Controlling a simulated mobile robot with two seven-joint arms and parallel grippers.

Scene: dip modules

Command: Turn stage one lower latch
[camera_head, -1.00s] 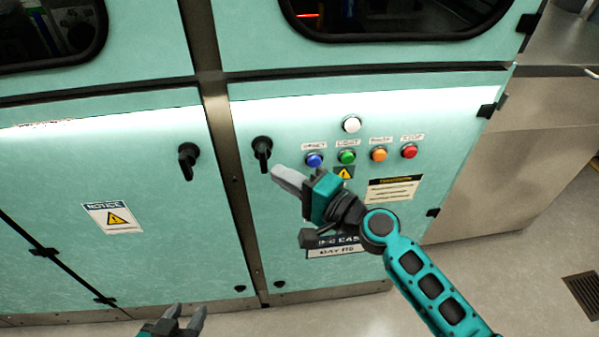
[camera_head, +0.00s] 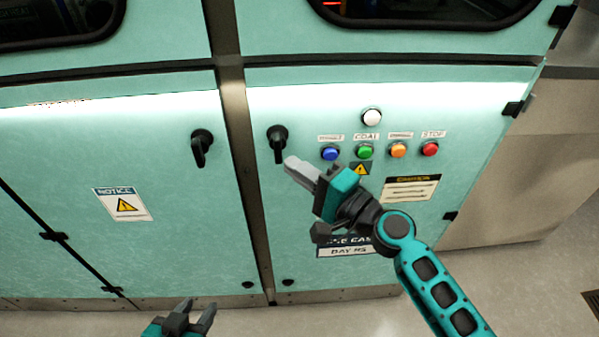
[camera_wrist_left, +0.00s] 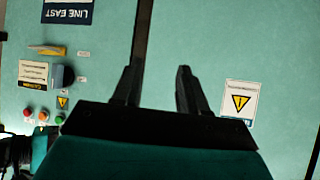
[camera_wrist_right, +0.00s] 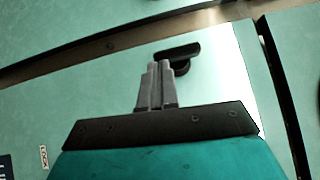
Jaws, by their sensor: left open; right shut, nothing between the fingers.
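Two black latch handles are on the teal cabinet doors: a left one (camera_head: 200,148) and a right one (camera_head: 278,145), both pointing down. I cannot tell from the labels which is the stage one lower latch. My right gripper (camera_head: 292,166) is shut and empty, its tips just below and right of the right handle in the head view. In the right wrist view a black handle (camera_wrist_right: 178,54) shows just beyond the shut fingertips (camera_wrist_right: 158,66); contact cannot be told. My left gripper (camera_head: 201,313) is open and empty, low in front of the left door, its fingers apart in the left wrist view (camera_wrist_left: 158,75).
Right of the right handle are blue (camera_head: 331,153), green (camera_head: 365,151), orange (camera_head: 398,150) and red (camera_head: 430,149) buttons, with a white one (camera_head: 372,117) above. A metal post (camera_head: 240,140) separates the doors. Small black knobs (camera_head: 288,282) sit near the door bottoms.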

